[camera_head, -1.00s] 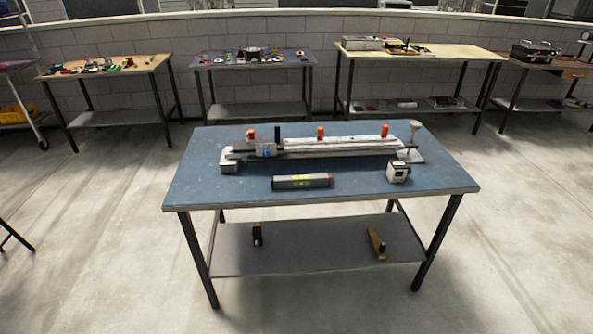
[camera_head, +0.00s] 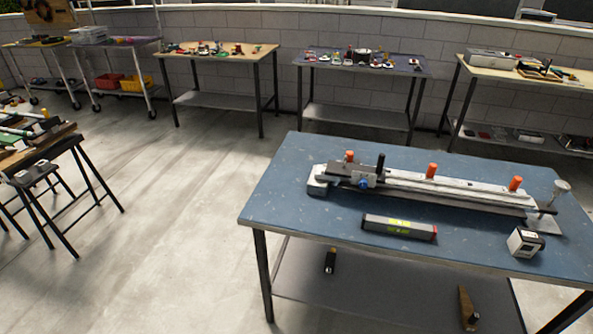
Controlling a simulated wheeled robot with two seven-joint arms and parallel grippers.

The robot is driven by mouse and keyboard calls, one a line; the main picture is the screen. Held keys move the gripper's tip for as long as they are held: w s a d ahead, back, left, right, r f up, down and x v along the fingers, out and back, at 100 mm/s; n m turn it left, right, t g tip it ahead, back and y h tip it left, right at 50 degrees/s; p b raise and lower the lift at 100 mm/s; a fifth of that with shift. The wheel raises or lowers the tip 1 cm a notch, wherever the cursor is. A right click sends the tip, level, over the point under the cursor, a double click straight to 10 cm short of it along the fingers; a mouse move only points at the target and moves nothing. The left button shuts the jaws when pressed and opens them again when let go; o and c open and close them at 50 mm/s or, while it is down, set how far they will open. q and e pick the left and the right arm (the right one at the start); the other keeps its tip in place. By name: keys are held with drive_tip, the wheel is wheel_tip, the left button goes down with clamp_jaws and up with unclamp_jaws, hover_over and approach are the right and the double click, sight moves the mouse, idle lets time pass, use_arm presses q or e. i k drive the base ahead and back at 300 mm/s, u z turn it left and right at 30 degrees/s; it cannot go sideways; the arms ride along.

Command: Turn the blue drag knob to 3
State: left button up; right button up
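The blue drag knob (camera_head: 364,184) is a small blue spot on the front of the grey carriage block at the left end of a long metal rail device (camera_head: 450,189). The device lies on the blue-topped table (camera_head: 300,215) at the right. Any numbers on the knob are too small to read. Several orange knobs stand along the rail, and a black upright handle (camera_head: 381,162) stands beside the carriage. Neither of my grippers is in view.
A grey level-like bar (camera_head: 399,226) and a small white box device (camera_head: 525,242) lie at the table's front. A trestle bench (camera_head: 45,150) stands at the left. Other loaded tables line the wall. Open concrete floor (camera_head: 180,230) lies between the bench and the blue table.

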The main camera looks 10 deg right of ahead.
sight(362, 183)
drive_tip(key=u, duration=0.15)
drive_tip(key=i, duration=0.95)
drive_tip(key=z, duration=0.9)
drive_tip(key=i, duration=0.55)
drive_tip(key=z, duration=0.6)
